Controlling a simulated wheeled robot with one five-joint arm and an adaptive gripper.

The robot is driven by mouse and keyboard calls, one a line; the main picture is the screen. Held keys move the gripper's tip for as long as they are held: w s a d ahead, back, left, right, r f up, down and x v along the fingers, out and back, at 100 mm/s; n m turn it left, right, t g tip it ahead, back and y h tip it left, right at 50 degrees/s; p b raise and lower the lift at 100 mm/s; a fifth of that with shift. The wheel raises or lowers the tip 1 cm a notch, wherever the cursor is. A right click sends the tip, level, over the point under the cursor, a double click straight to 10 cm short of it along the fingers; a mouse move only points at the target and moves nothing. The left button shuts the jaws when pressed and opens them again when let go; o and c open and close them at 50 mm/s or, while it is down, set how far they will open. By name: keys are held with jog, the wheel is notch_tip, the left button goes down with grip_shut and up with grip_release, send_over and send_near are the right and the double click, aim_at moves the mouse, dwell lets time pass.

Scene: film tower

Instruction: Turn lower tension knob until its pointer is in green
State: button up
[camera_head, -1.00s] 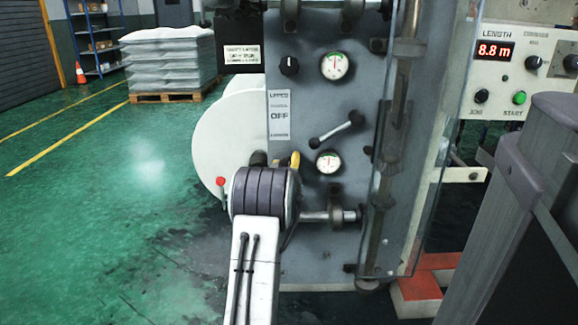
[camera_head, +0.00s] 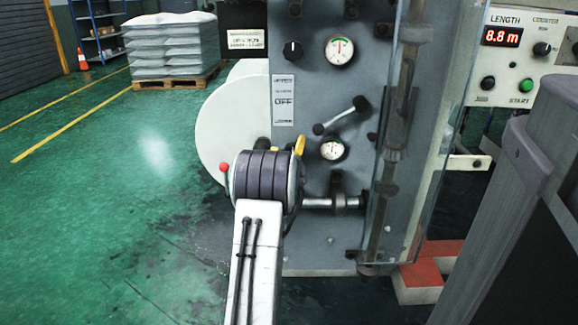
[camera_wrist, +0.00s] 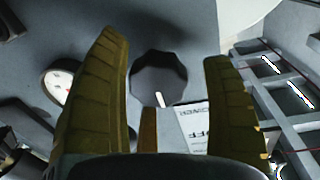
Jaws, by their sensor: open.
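The lower tension knob (camera_wrist: 158,78) is a dark faceted knob in the wrist view, with a white mark at its lower edge. It sits between the two yellow-brown fingers of my open gripper (camera_wrist: 166,66), with space showing on both sides. In the head view my gripper (camera_head: 281,146) is in front of the panel's lower left, and my arm hides most of the knob area. The lower round gauge (camera_head: 332,148) is right of my gripper, white-faced with a needle; its exact reading is too small to tell. A gauge also shows at left in the wrist view (camera_wrist: 59,84).
An upper knob (camera_head: 293,49) and upper gauge (camera_head: 339,50) are above, with a lever (camera_head: 341,116) between the gauges. A label reading OFF (camera_head: 284,102) is beside them. A clear guard (camera_head: 428,120) stands at right. Stacked sacks (camera_head: 172,45) are back left; the green floor is open.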

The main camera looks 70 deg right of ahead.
jog(key=v, duration=1.1)
jog(key=shift+w+r, duration=0.1)
jog(key=shift+w, duration=0.05)
dwell(0.6)
